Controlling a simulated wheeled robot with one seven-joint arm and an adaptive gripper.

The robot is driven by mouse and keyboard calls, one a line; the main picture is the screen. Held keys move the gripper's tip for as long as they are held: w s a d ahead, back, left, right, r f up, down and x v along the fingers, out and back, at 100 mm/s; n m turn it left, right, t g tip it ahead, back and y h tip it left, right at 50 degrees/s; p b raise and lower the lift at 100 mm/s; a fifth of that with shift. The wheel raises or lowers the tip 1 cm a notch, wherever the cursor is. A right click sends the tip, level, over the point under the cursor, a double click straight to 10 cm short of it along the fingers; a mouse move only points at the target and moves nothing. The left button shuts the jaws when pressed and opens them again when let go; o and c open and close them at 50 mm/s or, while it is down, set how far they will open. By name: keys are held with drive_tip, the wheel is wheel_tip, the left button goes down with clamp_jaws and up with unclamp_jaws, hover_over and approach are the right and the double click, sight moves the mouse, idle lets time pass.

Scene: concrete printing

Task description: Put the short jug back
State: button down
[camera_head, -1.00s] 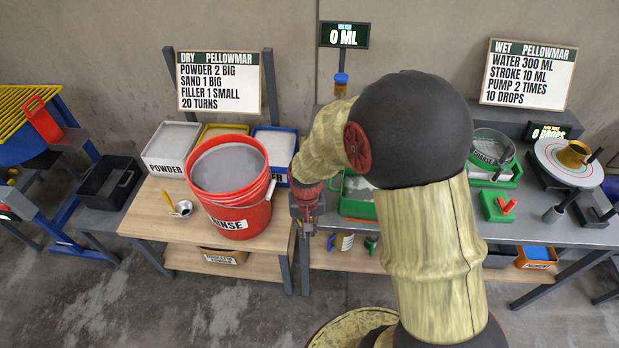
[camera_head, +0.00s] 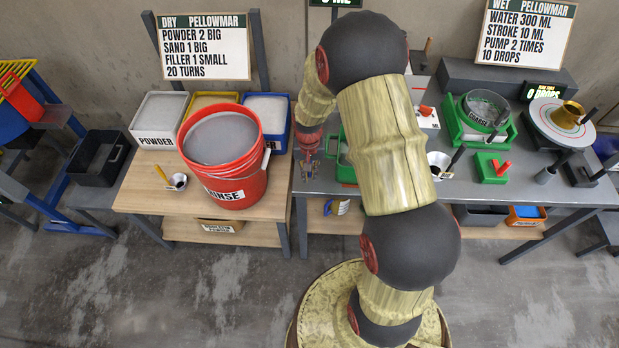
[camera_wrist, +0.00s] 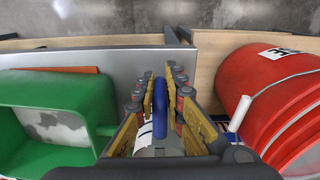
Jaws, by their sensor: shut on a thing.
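My gripper (camera_wrist: 163,82) is shut on the blue handle of a jug (camera_wrist: 160,112) in the wrist view. Part of a white body with dark marks shows below the handle, mostly hidden by the fingers and wrist. In the head view my gripper (camera_head: 309,168) points down at the left end of the grey bench, and the held jug is too small there to make out clearly.
The red RINSE bucket (camera_head: 240,180) stands on the wooden bench at left. A metal cup (camera_head: 437,165) and a red-handled green block (camera_head: 490,168) stand right of my arm.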

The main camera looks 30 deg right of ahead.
drive_tip(key=shift+w+d+f, duration=0.3)
drive_tip(key=shift+w+f, duration=0.2)
drive_tip(key=shift+f, duration=0.2)
drive_tip(key=shift+w+f, duration=0.15)
drive_tip(key=shift+f, duration=1.4)
drive_tip(key=shift+f, duration=0.1)
drive_tip(key=c, duration=2)
unclamp_jaws()
drive_tip(key=shift+f, duration=0.1)
drive_tip(key=shift+o, duration=0.6)
